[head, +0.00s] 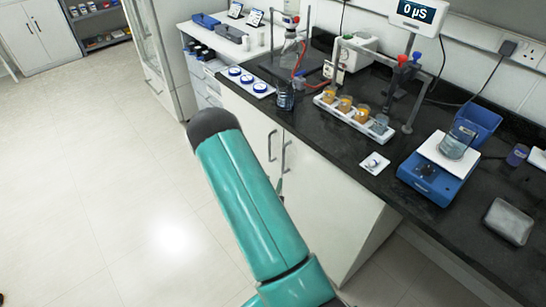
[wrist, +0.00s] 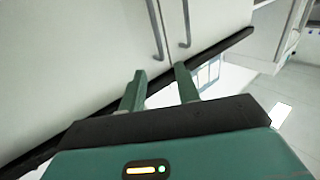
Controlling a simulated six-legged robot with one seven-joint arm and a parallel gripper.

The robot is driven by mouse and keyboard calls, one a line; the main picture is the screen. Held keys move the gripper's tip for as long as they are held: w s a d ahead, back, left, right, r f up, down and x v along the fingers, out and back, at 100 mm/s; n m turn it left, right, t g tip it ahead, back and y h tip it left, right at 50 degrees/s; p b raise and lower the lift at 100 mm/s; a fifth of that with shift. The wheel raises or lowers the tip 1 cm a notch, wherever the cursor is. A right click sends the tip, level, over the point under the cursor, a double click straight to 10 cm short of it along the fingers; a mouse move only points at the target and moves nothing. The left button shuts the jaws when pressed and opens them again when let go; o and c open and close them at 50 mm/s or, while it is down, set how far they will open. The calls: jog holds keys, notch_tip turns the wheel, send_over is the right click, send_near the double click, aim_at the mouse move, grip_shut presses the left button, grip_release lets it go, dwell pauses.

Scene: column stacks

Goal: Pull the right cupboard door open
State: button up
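The white cupboard stands under the black worktop in the head view. Its right door (head: 325,195) looks shut, with an upright grey bar handle (head: 285,157) near its inner edge. The left door (head: 242,122) beside it also looks shut, with its own handle (head: 270,146). My teal arm covers part of the fronts. In the wrist view my gripper (wrist: 160,72) is open, its two green fingers apart and empty. Two bar handles show ahead of the fingertips. The end of the left-hand one (wrist: 157,35) lines up between the fingers, and the other (wrist: 184,25) lines up with the right finger.
The worktop (head: 325,135) overhangs the doors and carries a rack of amber beakers (head: 345,107), a blue balance (head: 435,175) and other lab ware. A dark edge (wrist: 225,46) runs along the cupboard in the wrist view. The floor (head: 90,180) to the left is clear.

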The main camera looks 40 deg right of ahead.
aim_at(284, 155)
jog(key=x, duration=1.3)
jog(key=shift+d, duration=0.35)
jog(key=shift+c, duration=0.3)
grip_shut()
